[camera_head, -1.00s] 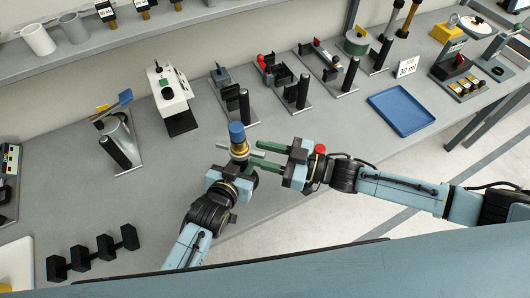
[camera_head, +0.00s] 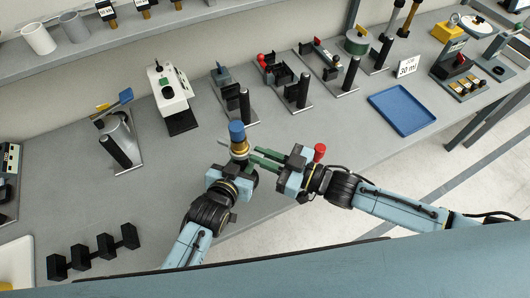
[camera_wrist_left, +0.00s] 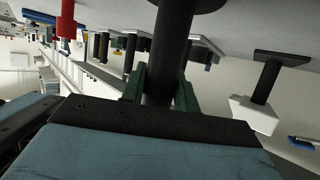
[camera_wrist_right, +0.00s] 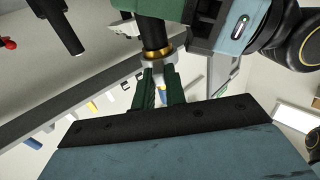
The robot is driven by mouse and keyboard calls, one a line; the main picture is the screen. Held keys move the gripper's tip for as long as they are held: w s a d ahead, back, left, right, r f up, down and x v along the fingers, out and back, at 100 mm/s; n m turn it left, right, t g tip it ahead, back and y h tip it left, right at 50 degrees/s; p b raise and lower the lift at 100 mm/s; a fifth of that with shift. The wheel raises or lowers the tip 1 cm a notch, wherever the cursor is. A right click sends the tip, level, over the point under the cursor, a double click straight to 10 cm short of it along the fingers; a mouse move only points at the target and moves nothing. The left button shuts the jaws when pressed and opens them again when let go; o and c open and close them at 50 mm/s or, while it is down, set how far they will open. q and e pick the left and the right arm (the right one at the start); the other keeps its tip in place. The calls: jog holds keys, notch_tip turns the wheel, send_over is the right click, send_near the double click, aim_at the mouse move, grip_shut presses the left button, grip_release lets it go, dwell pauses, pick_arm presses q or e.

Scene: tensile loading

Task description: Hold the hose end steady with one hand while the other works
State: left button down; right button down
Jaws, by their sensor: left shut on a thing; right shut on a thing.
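The hose end (camera_head: 239,148) stands upright at the front middle of the bench, with a blue top, a gold band and a pale grey crosspiece. My left gripper (camera_head: 243,172) is below it; in the left wrist view its green fingers are shut on a black cylindrical part (camera_wrist_left: 167,55). My right gripper (camera_head: 258,160) reaches in from the right. In the right wrist view its green fingers (camera_wrist_right: 160,78) are shut on a pale grey piece (camera_wrist_right: 154,62) just below a gold ring (camera_wrist_right: 156,53). The exact finger contact is small and partly hidden.
Black-posted fixtures (camera_head: 245,107) and a white device (camera_head: 169,90) line the back of the bench. A blue tray (camera_head: 401,110) lies at right. A black rack (camera_head: 92,254) is at front left. The bench between the rack and my left arm is clear.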

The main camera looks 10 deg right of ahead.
jog(key=shift+s+a+m+t+h, duration=0.2)
jog(key=shift+m+t+h, duration=0.25)
jog(key=shift+t, duration=0.1)
jog(key=shift+s+a+m+t+h, duration=0.15)
jog(key=shift+s+m+t+h, duration=0.05)
jog(key=shift+m+t+h, duration=0.3)
jog(key=c, duration=1.4)
grip_release()
jog(key=shift+c, duration=0.2)
jog(key=shift+d, duration=0.1)
jog(key=v, duration=1.2)
jog(key=shift+f, duration=0.1)
